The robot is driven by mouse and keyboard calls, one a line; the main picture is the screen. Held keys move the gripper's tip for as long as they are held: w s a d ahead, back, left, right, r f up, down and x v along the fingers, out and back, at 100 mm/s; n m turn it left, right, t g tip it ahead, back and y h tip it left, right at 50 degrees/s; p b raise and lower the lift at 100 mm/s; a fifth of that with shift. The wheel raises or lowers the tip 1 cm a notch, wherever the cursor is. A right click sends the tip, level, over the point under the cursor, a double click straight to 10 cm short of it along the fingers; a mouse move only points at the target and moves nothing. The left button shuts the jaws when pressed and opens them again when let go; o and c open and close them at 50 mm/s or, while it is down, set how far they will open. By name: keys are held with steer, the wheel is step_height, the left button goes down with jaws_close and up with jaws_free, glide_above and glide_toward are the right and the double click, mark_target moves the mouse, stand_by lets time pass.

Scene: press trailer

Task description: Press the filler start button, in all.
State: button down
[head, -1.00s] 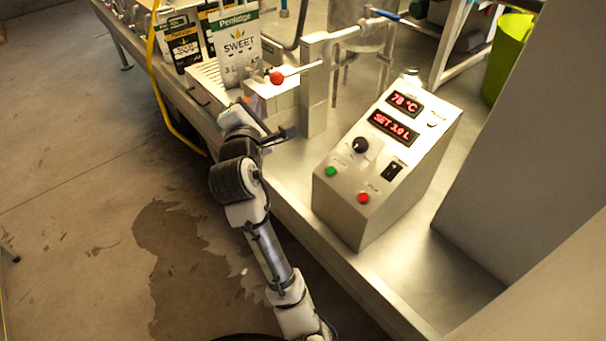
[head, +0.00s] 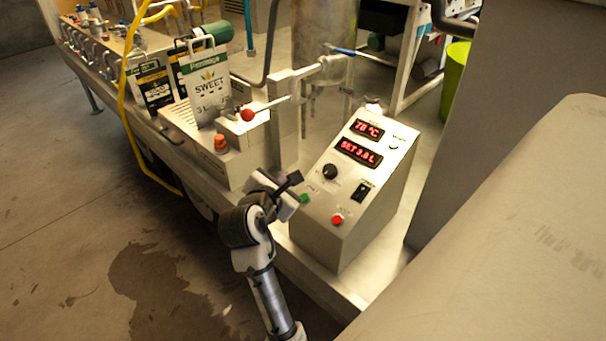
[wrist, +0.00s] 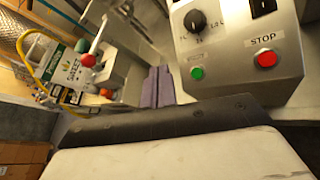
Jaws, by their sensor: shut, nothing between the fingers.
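The control box (head: 325,225) has a sloped metal face with two red displays reading 78 °C and SET 3.0 L. A green button (head: 304,198) sits at the lower left of that face; it also shows in the wrist view (wrist: 197,73), with a faint label above it. A red button (head: 337,219) sits to its right, marked STOP in the wrist view (wrist: 266,59). My gripper (head: 295,180) is shut and empty, just left of the green button. In the wrist view its fingers (wrist: 158,88) are together beside the box, apart from the green button.
A black knob (head: 330,171) and a black rocker switch (head: 360,192) are higher on the face. Left of the box stand a red-balled lever (head: 247,115), an orange-red knob (head: 220,143) and a SWEET pouch (head: 207,85). A grey panel (head: 490,250) fills the right.

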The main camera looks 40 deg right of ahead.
steer(key=d+f+b, duration=0.4)
steer(key=f+b, duration=0.2)
steer(key=f, duration=0.1)
steer(key=shift+w+f, duration=0.15)
steer(key=shift+f, duration=0.2)
steer(key=shift+f, duration=0.1)
stand_by(1.8)
steer(key=shift+d+f+b, duration=0.2)
steer(key=shift+f+b, duration=0.05)
steer(key=shift+b, duration=0.05)
steer(key=shift+d+f+b, duration=0.2)
steer(key=shift+f+b, duration=0.1)
steer(key=shift+f, duration=0.05)
stand_by(0.6)
steer(key=shift+r, duration=0.1)
steer(key=shift+a+r+p, duration=0.4)
steer(key=shift+r+p, duration=0.15)
steer(key=shift+r, duration=0.05)
steer(key=shift+a+r+p, duration=0.4)
steer(key=shift+r+p, duration=0.2)
steer(key=shift+r, duration=0.15)
steer(key=shift+a+r+p, duration=0.4)
steer(key=shift+r+p, duration=0.15)
steer(key=shift+r, duration=0.2)
steer(key=shift+a+r+p, duration=0.4)
steer(key=shift+r+p, duration=0.2)
steer(key=shift+r, duration=0.15)
